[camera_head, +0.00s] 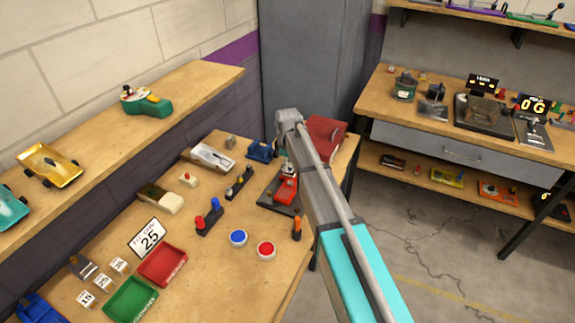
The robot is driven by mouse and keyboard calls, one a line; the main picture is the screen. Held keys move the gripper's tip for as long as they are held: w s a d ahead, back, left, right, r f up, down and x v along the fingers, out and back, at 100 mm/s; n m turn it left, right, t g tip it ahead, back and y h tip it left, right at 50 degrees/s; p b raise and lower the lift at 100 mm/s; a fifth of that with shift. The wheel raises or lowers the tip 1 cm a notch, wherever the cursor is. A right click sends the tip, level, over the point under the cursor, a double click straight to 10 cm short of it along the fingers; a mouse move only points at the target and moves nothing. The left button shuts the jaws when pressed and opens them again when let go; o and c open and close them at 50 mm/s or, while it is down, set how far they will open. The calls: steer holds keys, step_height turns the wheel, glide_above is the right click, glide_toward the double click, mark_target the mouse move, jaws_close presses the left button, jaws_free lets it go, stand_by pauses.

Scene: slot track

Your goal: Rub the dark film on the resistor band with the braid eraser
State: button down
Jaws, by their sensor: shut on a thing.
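My arm reaches in from the lower right, and its wrist hangs over a dark base plate (271,197) on the wooden bench. My gripper (289,163) is only partly seen below the wrist, just above a red device (285,189) on that plate. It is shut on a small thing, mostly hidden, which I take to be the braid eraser. I cannot tell whether it touches the device. The resistor band and its dark film cannot be made out; the arm and distance hide such detail.
Near the plate are a blue block (262,151), a red bin (327,131), an orange-handled tool (297,228), and blue (238,238) and red (266,250) round pieces. Red (163,265) and green (131,300) trays stand at lower left. Bare bench shows in front.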

steer(key=shift+r+p, duration=1.55)
steer(key=shift+r, duration=0.3)
steer(key=shift+r, duration=0.1)
steer(key=shift+r+p, duration=1.4)
steer(key=shift+p, duration=0.1)
steer(key=shift+a, duration=0.1)
steer(key=shift+s+a, duration=0.25)
steer(key=shift+a, duration=0.4)
